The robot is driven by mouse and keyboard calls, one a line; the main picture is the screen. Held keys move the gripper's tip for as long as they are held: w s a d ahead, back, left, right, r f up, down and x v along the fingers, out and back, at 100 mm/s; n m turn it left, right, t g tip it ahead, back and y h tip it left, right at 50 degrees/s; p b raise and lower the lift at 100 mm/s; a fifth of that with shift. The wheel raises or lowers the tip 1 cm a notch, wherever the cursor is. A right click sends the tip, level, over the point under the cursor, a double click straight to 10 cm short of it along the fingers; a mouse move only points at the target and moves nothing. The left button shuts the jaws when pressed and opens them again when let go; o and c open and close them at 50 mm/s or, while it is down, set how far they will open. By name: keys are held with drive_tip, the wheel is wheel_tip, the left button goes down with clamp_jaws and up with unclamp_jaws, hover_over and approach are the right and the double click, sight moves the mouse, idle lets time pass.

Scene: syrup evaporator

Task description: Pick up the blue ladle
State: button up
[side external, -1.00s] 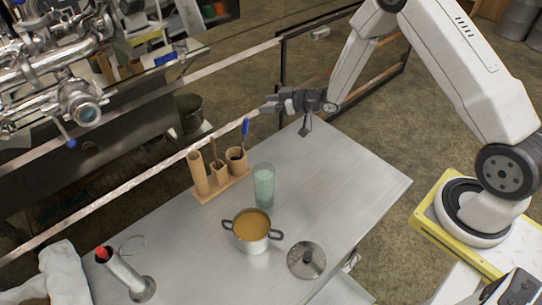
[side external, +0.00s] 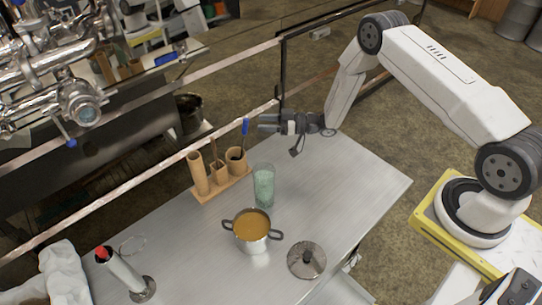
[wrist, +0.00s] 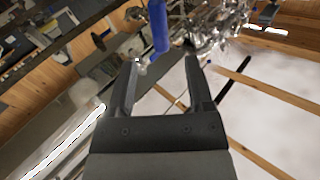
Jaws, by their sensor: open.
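The blue ladle (side external: 245,127) stands upright in the rightmost cup of a wooden holder (side external: 222,188), its blue handle rising above the cup. In the wrist view the blue handle (wrist: 158,27) shows at the top, ahead of the fingertips and roughly in line with the gap between them. My gripper (side external: 264,123) is open and empty, level with the handle and just to its right in the side view. It also shows in the wrist view (wrist: 163,62) with its two fingers spread apart. The lower part of the ladle is hidden in the cup.
A glass of green liquid (side external: 264,186) stands right of the holder. A pot of amber liquid (side external: 250,230) and a lid (side external: 306,259) are nearer the front. A metal cylinder with a red top (side external: 123,271) is at front left. The table's right side (side external: 345,185) is clear.

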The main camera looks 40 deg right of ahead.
sight(245, 123)
drive_tip(key=shift+w+a, duration=0.35)
drive_tip(key=shift+w, duration=0.05)
drive_tip(key=shift+x, duration=2.6)
drive_tip(key=shift+s, duration=0.1)
clamp_jaws()
